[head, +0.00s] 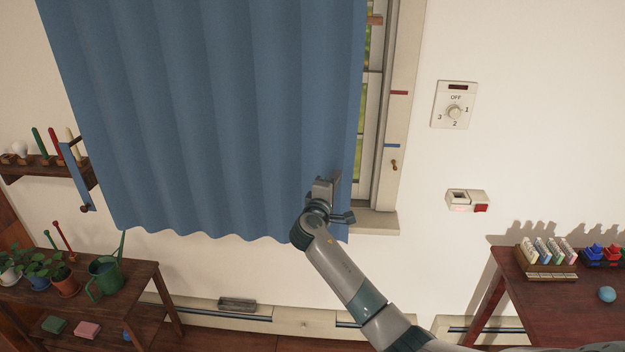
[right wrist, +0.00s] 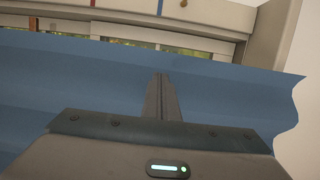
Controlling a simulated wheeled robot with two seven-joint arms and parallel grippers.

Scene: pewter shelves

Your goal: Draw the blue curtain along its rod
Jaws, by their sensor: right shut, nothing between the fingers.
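The blue curtain (head: 215,110) hangs in folds over most of the window. Its right edge leaves a narrow strip of window (head: 368,130) bare beside the frame. My right gripper (head: 326,188) is in front of the curtain's lower right part, near that edge. In the right wrist view the fingers (right wrist: 160,90) are together and empty, with the curtain (right wrist: 80,90) behind them. I cannot tell whether they touch the cloth. The rod is out of view above. My left gripper is not in view.
The window frame (head: 403,100) has red and blue marks. A dial (head: 453,105) and a small switch box (head: 467,200) are on the wall to the right. A table with blocks (head: 520,310) stands lower right, a plant bench (head: 130,278) lower left, and a wall rack (head: 40,168) left.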

